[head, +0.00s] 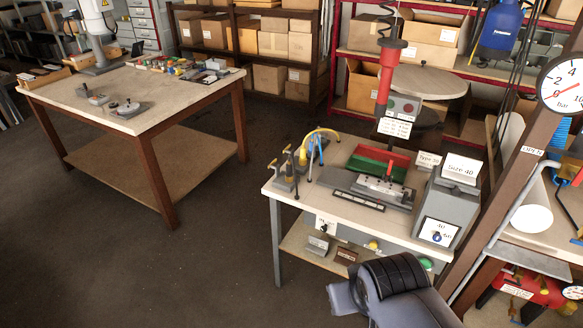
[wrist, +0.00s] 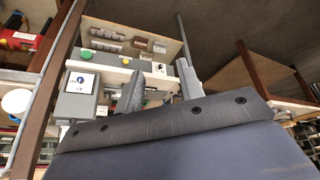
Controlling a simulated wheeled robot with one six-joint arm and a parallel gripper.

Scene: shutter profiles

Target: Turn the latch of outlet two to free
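I cannot make out a numbered outlet or its latch for certain in either view. An "OPEN" label (head: 532,150) is on the post, below a round pressure gauge (head: 565,84). My gripper (wrist: 161,84) shows in the wrist view with its two fingers apart and nothing seen between them. It points toward the small workbench. In the head view, my dark arm stands at the bottom, in front of that bench.
The small workbench (head: 345,215) carries fixtures, a red and green tray (head: 377,161) and a grey "Size 40" box (head: 448,205). A red tank (head: 530,285) lies low at the right. A large table (head: 150,105) stands back left. The floor at the left front is clear.

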